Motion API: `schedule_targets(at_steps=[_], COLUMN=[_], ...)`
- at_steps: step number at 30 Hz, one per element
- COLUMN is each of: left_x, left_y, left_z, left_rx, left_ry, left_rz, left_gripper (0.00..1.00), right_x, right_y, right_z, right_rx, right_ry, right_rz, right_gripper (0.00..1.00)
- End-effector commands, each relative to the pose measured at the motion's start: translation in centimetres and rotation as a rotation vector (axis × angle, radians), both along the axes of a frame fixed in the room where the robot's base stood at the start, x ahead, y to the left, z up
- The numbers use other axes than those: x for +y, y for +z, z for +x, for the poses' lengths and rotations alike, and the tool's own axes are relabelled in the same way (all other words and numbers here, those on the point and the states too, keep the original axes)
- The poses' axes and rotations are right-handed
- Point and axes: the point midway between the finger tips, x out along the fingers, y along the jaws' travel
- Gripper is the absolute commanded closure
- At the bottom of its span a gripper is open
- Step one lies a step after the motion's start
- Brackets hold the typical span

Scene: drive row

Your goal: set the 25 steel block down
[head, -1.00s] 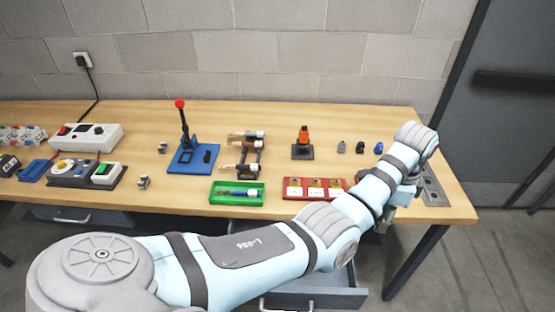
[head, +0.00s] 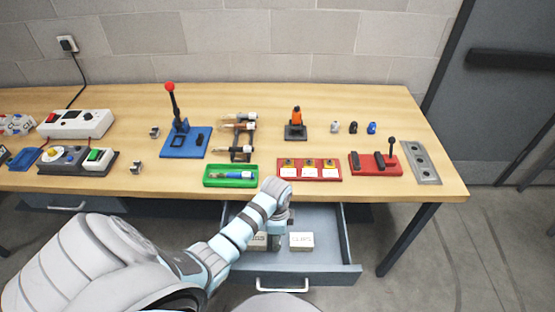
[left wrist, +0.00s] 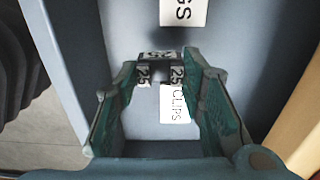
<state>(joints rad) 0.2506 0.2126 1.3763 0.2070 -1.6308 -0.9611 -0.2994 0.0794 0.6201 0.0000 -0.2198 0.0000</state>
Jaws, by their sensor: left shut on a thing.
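My left gripper (head: 274,243) is over the open drawer (head: 335,272) under the table. In the left wrist view, the left gripper's teal fingers (left wrist: 160,77) are shut on the dark 25 steel block (left wrist: 160,68), which carries white "25" labels. The block is between the fingertips, with the drawer floor beyond it; I cannot tell whether it touches the floor. In the head view the block is too small and covered to make out. My right gripper is not in view.
The table front edge (head: 400,198) is above the drawer.

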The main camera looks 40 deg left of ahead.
Motion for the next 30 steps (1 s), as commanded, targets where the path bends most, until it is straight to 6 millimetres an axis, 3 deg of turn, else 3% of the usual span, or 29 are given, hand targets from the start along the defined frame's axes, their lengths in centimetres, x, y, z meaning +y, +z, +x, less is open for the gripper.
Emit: schedule_targets(at_steps=[1, 9, 20, 21, 24, 30], left_x=[0.0, 0.0, 0.0, 0.0, 0.0, 0.0], left_y=[-1.3, -5.7, -6.1, -6.0, -6.0, -6.0], left_z=[0.0, 0.0, 0.1, 0.1, 0.1, 0.1], left_rx=[0.001, -0.001, -0.002, -0.002, -0.001, -0.001], left_ry=[0.000, 0.000, -0.001, -0.001, -0.001, -0.001], left_rz=[-0.001, 0.001, 0.000, 0.001, 0.001, 0.001], left_gripper=[1.00, 1.00, 1.00, 0.57, 0.44, 0.44], right_x=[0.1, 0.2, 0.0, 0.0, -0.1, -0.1], right_y=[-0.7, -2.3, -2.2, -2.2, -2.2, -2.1], right_z=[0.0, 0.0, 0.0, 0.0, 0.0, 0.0], right_rx=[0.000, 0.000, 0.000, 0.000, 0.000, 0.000], right_ry=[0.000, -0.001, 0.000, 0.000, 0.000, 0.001], right_rz=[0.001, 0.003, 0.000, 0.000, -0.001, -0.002], right_gripper=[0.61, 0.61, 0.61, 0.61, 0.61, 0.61])
